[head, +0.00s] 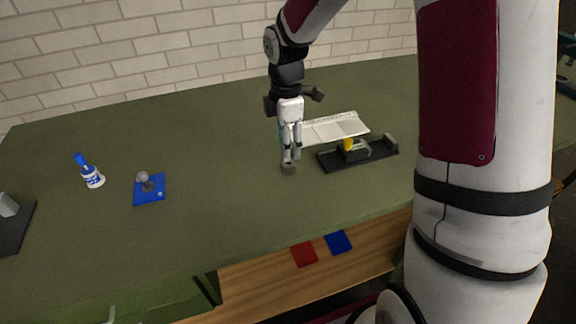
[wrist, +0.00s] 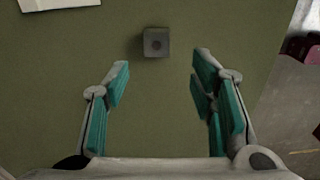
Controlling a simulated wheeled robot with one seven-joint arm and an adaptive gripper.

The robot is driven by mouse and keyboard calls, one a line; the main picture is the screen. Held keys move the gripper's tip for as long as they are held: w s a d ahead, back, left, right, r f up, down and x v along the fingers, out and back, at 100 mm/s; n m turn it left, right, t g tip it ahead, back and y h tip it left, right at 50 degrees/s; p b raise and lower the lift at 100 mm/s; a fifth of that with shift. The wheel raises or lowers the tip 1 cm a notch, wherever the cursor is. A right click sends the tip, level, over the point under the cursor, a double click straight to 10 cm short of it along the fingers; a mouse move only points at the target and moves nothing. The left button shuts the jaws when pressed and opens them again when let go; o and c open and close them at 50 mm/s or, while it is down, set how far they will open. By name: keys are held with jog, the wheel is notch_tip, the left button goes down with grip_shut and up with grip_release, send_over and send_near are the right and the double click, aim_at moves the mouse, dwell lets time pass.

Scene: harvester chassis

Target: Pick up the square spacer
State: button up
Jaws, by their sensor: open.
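The square spacer (wrist: 156,42) is a small dark grey block with a round hole in its top. In the wrist view it lies on the green table, just beyond the fingertips and roughly midway between them. In the head view the spacer (head: 288,169) sits directly below the fingertips. My gripper (head: 291,160) points down over it. In the wrist view my gripper (wrist: 160,65) has its teal-padded fingers spread wide, with nothing between them. The exact height gap between fingertips and spacer is hard to tell.
A white tray (head: 318,131) and a black holder (head: 375,157) with a yellow-topped part stand right of the gripper. A blue plate (head: 150,197) with grey parts and a blue-and-white bottle (head: 93,179) are at left. The table (head: 225,215) is clear between.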

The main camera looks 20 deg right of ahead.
aim_at(286, 164)
jog(key=shift+w+f, duration=0.15)
jog(key=shift+f, duration=1.65)
jog(key=shift+w+f, duration=0.1)
jog(key=shift+f, duration=1.65)
grip_shut()
